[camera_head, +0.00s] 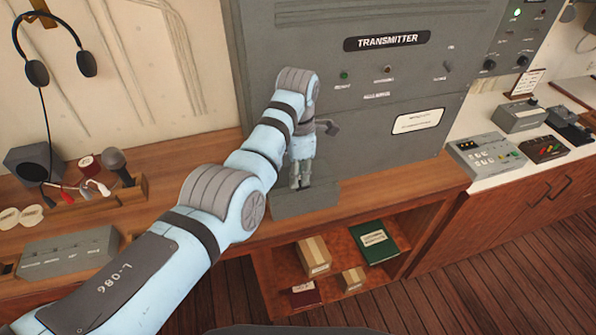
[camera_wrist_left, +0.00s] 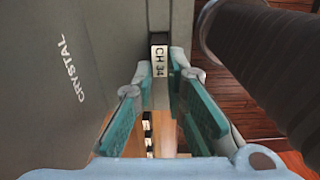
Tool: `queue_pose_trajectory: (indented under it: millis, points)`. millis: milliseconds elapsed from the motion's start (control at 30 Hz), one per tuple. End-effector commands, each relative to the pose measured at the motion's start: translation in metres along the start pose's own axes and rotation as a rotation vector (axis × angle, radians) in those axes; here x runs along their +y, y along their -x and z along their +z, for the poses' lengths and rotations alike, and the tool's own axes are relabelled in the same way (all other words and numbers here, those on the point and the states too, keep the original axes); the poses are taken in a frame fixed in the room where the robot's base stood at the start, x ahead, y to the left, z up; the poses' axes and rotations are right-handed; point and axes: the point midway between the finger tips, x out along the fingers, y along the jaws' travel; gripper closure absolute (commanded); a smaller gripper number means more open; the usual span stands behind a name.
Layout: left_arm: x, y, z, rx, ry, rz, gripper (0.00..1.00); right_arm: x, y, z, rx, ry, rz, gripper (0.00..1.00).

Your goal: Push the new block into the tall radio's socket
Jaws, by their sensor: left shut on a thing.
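The tall grey radio marked TRANSMITTER (camera_head: 345,95) stands on the wooden counter. My left gripper (camera_head: 300,183) points down in front of its lower face, just above a grey box-like ledge (camera_head: 305,200) at its foot. In the left wrist view the fingertips (camera_wrist_left: 158,72) are closed on a small block (camera_wrist_left: 160,60) with a white face reading CH 34 and a dark part beyond it. The block is at a grey surface, beside a panel lettered CRYSTAL (camera_wrist_left: 72,70). The socket opening is hidden, so I cannot tell how deep the block sits. My right gripper is not in view.
A thick dark ribbed cylinder (camera_wrist_left: 265,60) is close on the right in the wrist view. An open shelf below holds cartons (camera_head: 314,256) and a green book (camera_head: 374,241). A grey switch box (camera_head: 68,252) and a microphone (camera_head: 116,165) are on the left counter.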

Motion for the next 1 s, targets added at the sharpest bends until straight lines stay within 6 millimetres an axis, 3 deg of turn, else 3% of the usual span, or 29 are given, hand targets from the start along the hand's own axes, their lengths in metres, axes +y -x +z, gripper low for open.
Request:
queue_pose_trajectory:
  millis: [1000]
  points:
    - [-0.0001,-0.0065,-0.0002,0.001,0.0,-0.001,1.0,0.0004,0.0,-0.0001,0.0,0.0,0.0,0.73]
